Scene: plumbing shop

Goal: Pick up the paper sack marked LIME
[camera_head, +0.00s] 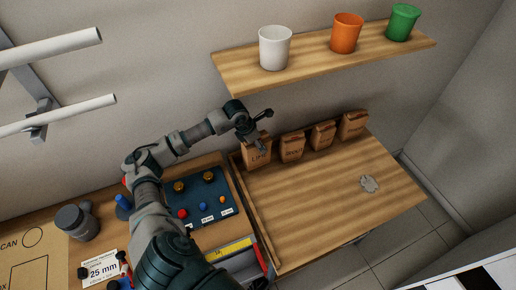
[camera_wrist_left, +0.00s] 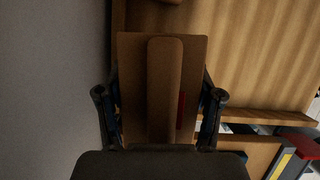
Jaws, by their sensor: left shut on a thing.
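The brown paper sack marked LIME (camera_head: 257,157) is at the left end of a row of sacks, near the back left corner of the wooden table (camera_head: 322,200). My left gripper (camera_head: 259,143) is shut on the top of this sack. In the left wrist view the sack (camera_wrist_left: 165,85) sits between the two fingers (camera_wrist_left: 160,108), its folded top facing the camera. I cannot tell whether its base touches the table. My right gripper is out of view.
Several similar sacks stand to the right, the nearest (camera_head: 292,148) close beside the LIME one. Above is a shelf (camera_head: 305,57) with white, orange and green cups. A blue panel with knobs (camera_head: 200,190) lies left of the table. The table's front is mostly clear.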

